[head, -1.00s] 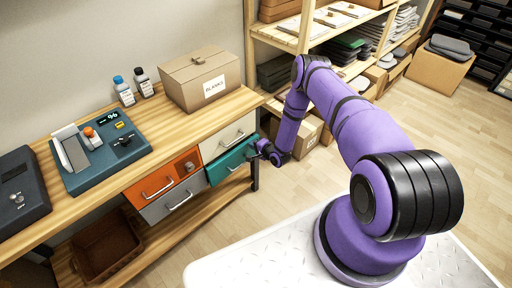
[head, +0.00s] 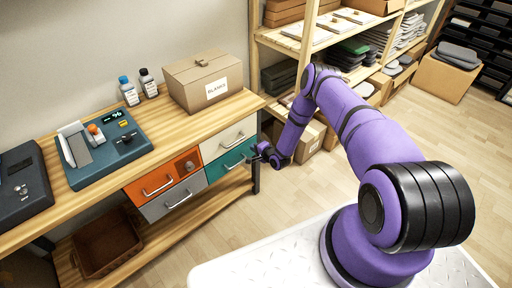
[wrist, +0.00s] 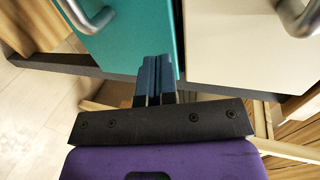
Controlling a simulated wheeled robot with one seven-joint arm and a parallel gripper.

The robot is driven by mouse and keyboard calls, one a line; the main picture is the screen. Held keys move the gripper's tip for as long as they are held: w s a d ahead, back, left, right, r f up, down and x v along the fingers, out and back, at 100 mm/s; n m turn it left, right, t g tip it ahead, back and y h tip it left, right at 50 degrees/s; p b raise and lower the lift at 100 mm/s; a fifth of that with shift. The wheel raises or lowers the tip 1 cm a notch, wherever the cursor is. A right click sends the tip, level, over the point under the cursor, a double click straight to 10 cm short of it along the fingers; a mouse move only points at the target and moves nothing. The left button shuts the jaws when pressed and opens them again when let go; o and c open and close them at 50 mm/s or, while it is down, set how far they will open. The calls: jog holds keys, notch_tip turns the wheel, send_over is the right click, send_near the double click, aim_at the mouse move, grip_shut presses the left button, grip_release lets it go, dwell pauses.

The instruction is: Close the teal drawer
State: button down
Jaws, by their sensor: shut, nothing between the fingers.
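The teal drawer (head: 227,166) is at the lower right of the bench's drawer block, below the cream drawer (head: 228,138). Its front looks about flush with its neighbours in the head view; I cannot tell if a small gap remains. In the wrist view the teal front (wrist: 135,40) fills the upper left with its metal handle (wrist: 88,14), beside the cream front (wrist: 235,50). My gripper (head: 257,151) is shut and empty, at the right edge of the teal front. Its fingertips (wrist: 155,62) are against or very near that front; contact is unclear.
An orange drawer (head: 150,189) and a grey drawer (head: 157,209) are left of the teal one. A box (head: 190,92), bottles and a teal device (head: 88,168) stand on the bench. Shelving (head: 283,45) is behind my arm.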

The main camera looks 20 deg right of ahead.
jog(key=v, duration=1.1)
jog(key=w+d+r+n+g+h, duration=0.1)
jog(key=w+d+r+n+g, duration=0.2)
jog(key=r, duration=0.8)
jog(key=w+r+n+h, duration=0.1)
jog(key=w+r+n, duration=0.35)
jog(key=r, duration=0.75)
jog(key=s+r+n+g+h, duration=0.1)
jog(key=s+r, duration=0.1)
jog(key=r, duration=1)
jog(key=s+r+n+g+h, duration=0.1)
jog(key=s+r+h, duration=0.1)
jog(key=r, duration=0.9)
jog(key=s+a+r+n+g+h, duration=0.15)
jog(key=s+a+r, duration=0.25)
jog(key=s+r, duration=1.25)
jog(key=s+a+r+n+g+y, duration=0.1)
jog(key=s+a+r, duration=0.1)
jog(key=s, duration=0.9)
jog(key=s+a+r+n+g+y, duration=0.1)
jog(key=s+a+r+n, duration=0.1)
jog(key=s, duration=1)
jog(key=shift+s+a+r, duration=0.3)
jog(key=shift+r, duration=0.15)
